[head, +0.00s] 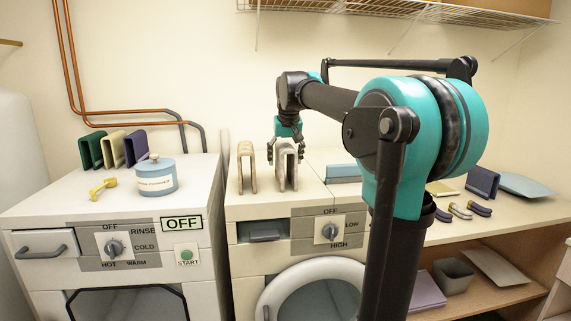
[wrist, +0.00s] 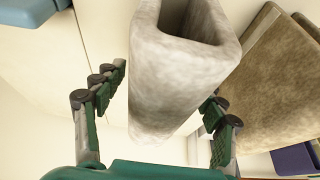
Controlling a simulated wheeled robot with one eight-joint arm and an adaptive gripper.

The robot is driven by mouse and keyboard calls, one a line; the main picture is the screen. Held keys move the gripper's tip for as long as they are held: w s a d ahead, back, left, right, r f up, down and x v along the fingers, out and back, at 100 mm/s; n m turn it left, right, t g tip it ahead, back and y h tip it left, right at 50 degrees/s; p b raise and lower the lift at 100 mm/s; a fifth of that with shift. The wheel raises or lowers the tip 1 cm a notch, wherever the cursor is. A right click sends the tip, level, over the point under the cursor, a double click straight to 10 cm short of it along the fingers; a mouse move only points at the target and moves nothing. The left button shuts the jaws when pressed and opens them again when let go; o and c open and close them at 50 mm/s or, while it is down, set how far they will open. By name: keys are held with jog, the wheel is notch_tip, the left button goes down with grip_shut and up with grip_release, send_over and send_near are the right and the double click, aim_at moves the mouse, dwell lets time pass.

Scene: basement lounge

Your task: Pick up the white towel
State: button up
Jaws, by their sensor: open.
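The white towel (head: 287,172) is a greyish-white folded cloth standing upright on top of the right-hand machine. In the wrist view the white towel (wrist: 180,75) is a hollow, looped fold. My gripper (head: 286,150) is at the towel's upper part in the head view, fingers pointing down. In the wrist view my gripper (wrist: 166,95) is open, with one finger on each side of the towel. A gap shows at the left finger; the right finger is partly hidden behind the towel, so contact there is unclear.
A beige folded towel (head: 246,166) stands close left of the white one; it also shows in the wrist view (wrist: 262,85). A light blue item (head: 343,172) lies to the right. A blue canister (head: 156,176) and yellow scoop (head: 102,187) are on the left machine. A wire shelf (head: 400,10) hangs above.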

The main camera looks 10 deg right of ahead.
jog(key=shift+x, duration=1.1)
jog(key=shift+f, duration=0.3)
jog(key=c, duration=1.4)
jog(key=shift+o, duration=0.2)
